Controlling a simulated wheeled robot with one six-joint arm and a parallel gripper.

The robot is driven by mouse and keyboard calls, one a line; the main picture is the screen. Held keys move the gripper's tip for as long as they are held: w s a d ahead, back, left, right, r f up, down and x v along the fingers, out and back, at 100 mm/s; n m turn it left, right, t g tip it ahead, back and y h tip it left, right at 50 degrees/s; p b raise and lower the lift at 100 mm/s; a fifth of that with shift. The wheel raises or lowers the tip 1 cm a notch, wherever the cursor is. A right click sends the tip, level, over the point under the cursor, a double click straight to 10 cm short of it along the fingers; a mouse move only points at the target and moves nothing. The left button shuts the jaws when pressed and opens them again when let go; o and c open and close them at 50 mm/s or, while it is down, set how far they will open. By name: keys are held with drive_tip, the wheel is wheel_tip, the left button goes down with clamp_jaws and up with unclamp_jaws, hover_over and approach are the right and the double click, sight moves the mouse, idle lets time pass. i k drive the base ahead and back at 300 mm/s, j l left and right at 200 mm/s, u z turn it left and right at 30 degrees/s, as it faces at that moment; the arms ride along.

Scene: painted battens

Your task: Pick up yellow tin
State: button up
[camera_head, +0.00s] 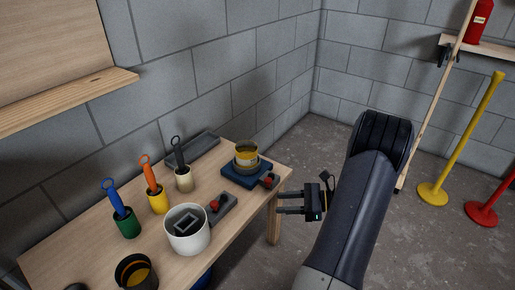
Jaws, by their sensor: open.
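A yellow tin (159,204) stands upright on the wooden workbench (80,243), with an orange-handled tool (150,175) sticking up out of it. It is between a green tin (127,226) with a blue-handled tool and a cream tin (184,182) with a dark-handled tool. My gripper (280,202) is open, its two fingers pointing left near the bench's right end. Nothing shows between the fingers. It is well to the right of the yellow tin and apart from it.
A white bucket (187,239) and a grey tool with a red knob (222,209) stand between the yellow tin and my gripper. A yellow-banded can (246,160) sits on a blue block (247,177). A dark pot (135,274) is at the front; a grey tray (192,150) lies behind.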

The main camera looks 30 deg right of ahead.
sight(246, 150)
drive_tip(key=i+l, duration=0.15)
drive_tip(key=l, duration=0.25)
drive_tip(key=i+l+u, duration=0.1)
drive_tip(key=l, duration=0.35)
drive_tip(key=i+l, duration=0.15)
drive_tip(key=l, duration=0.25)
drive_tip(key=i+l, duration=0.1)
drive_tip(key=l, duration=0.35)
drive_tip(key=i+l+u, duration=0.1)
drive_tip(key=l, duration=0.3)
drive_tip(key=l+u, duration=0.2)
drive_tip(key=u, duration=0.9)
drive_tip(key=i+l, duration=0.05)
